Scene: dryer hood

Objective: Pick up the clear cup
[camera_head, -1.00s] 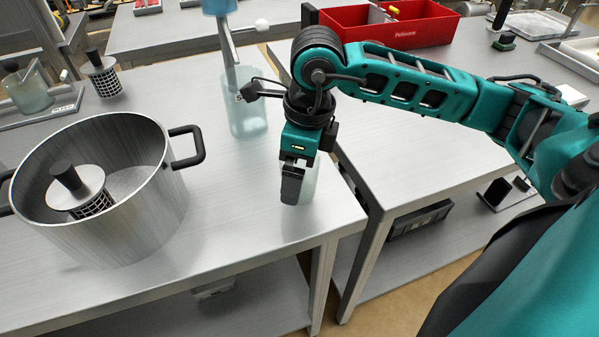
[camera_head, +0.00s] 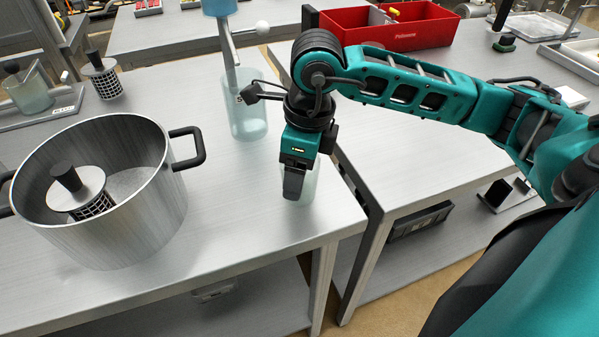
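The clear cup (camera_head: 310,186) stands upright on the metal table near its right front corner, mostly hidden behind my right gripper. My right gripper (camera_head: 293,186) comes in from the right and points down at the cup. Its dark fingers overlap the cup in the picture. I see the fingers nearly edge-on, so I cannot tell whether they are open, shut, or touching the cup. My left gripper is not in view.
A large steel pot (camera_head: 120,225) with a black-handled strainer (camera_head: 78,185) inside stands at left. A clear bottle (camera_head: 247,115) with a blue top stands behind the cup. A red bin (camera_head: 400,30) is on the far right table. A gap separates the two front tables.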

